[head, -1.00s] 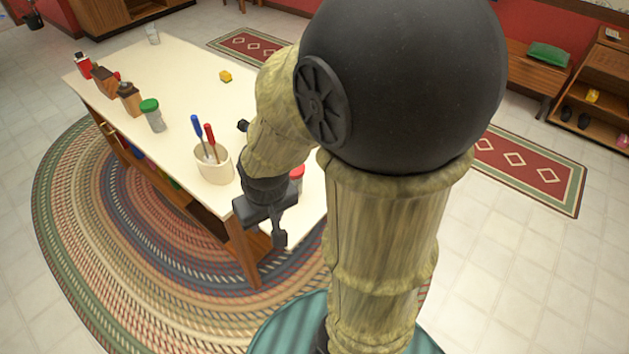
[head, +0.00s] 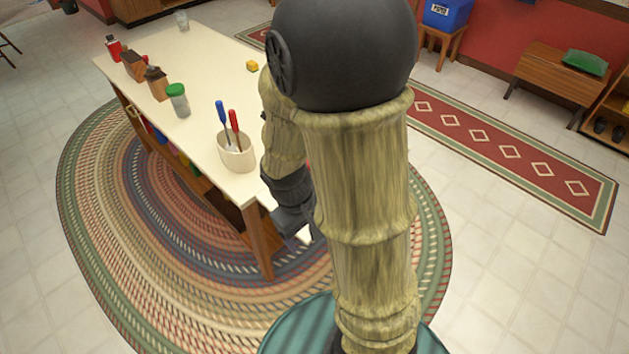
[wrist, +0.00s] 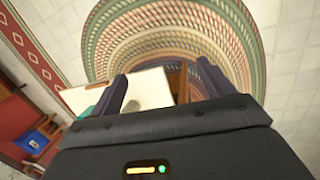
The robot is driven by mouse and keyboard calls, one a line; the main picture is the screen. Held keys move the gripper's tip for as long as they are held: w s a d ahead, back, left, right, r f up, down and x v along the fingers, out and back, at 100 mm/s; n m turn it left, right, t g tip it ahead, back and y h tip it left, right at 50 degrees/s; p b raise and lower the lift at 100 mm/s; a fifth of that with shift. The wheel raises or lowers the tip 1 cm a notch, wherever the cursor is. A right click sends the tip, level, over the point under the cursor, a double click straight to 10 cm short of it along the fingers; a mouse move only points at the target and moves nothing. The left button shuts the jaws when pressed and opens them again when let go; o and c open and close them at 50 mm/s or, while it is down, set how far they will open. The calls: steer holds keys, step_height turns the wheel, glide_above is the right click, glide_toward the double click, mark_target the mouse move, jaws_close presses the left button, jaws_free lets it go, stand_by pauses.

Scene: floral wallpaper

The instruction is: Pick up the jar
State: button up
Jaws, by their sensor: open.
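A jar with a green lid (head: 179,100) and clear body stands upright on the white table (head: 205,62), near its left long edge. A red bit beside my arm may be the red-lidded jar seen earlier, now almost wholly hidden. My gripper (head: 298,232) is at the table's near end, well apart from the green-lidded jar and partly hidden by my arm. In the wrist view my gripper (wrist: 163,82) shows two dark fingers spread apart with nothing held between them. The table's white top (wrist: 150,90) shows beyond the fingers.
A cup (head: 237,157) with blue- and red-handled tools stands between the jar and the table's near end. Wooden blocks (head: 156,85), a red bottle (head: 113,46), a yellow block (head: 252,66) and a glass (head: 182,21) are also on the table. Open floor lies right.

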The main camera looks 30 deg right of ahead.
steer(key=w+d+f+n+h+b, duration=0.4)
steer(key=d+f+n+h+b, duration=0.2)
steer(key=d+f+n+h, duration=0.5)
steer(key=w+a+f+n+t+b, duration=0.1)
steer(key=w+a+f+n+t, duration=0.1)
steer(key=w+n+t, duration=0.2)
steer(key=w+a+f+n+t+b, duration=0.2)
steer(key=w+f+n+t, duration=0.1)
steer(key=w+n+t, duration=0.1)
steer(key=w+a+f+n+t+b, duration=0.2)
steer(key=w+a+f+n+t, duration=0.1)
steer(key=w, duration=0.3)
steer(key=shift+f+n+t, duration=0.1)
steer(key=shift+n+t, duration=0.4)
steer(key=shift+t, duration=0.4)
steer(key=x, duration=1.2)
steer(key=shift+d, duration=0.1)
